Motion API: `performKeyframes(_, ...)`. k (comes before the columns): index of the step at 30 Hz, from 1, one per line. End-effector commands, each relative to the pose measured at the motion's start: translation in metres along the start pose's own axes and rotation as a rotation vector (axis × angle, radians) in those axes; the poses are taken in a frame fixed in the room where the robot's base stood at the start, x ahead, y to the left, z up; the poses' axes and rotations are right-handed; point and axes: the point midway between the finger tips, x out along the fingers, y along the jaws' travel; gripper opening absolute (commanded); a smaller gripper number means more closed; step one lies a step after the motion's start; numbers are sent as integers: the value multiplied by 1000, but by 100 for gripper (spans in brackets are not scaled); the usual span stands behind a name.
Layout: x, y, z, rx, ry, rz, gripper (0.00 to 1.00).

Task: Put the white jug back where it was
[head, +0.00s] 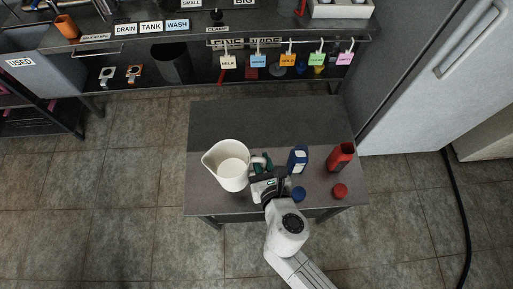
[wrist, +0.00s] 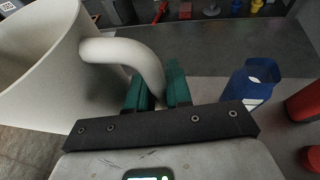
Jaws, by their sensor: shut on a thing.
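The white jug (head: 228,166) is upright at the left part of the small grey table, its handle toward my gripper. In the wrist view the jug (wrist: 40,62) fills the upper left, and its handle (wrist: 125,52) runs down between the green fingers. My gripper (head: 263,168) is shut on the handle; its fingers also show in the wrist view (wrist: 157,92). I cannot tell whether the jug's base touches the table.
The table (head: 232,125) has a clear dark back strip. A blue bottle (head: 298,158), a red bottle (head: 341,156), a blue cap (head: 298,194) and a red cap (head: 340,190) are right of my gripper. A shelf with labelled hooks (head: 287,62) stands behind.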

Motion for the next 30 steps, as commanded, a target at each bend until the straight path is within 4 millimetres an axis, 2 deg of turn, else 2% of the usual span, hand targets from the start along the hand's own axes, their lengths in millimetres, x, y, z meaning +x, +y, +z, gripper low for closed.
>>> performKeyframes(1,13,-2,1,2,-4,-2,0)
performKeyframes(5,43,-8,0,2,-4,-1,0)
performKeyframes(12,88,-16,-26,2,-3,-1,0)
performKeyframes(23,110,-20,-38,1,-2,-1,0)
performKeyframes(30,124,-20,-65,1,-1,0,0)
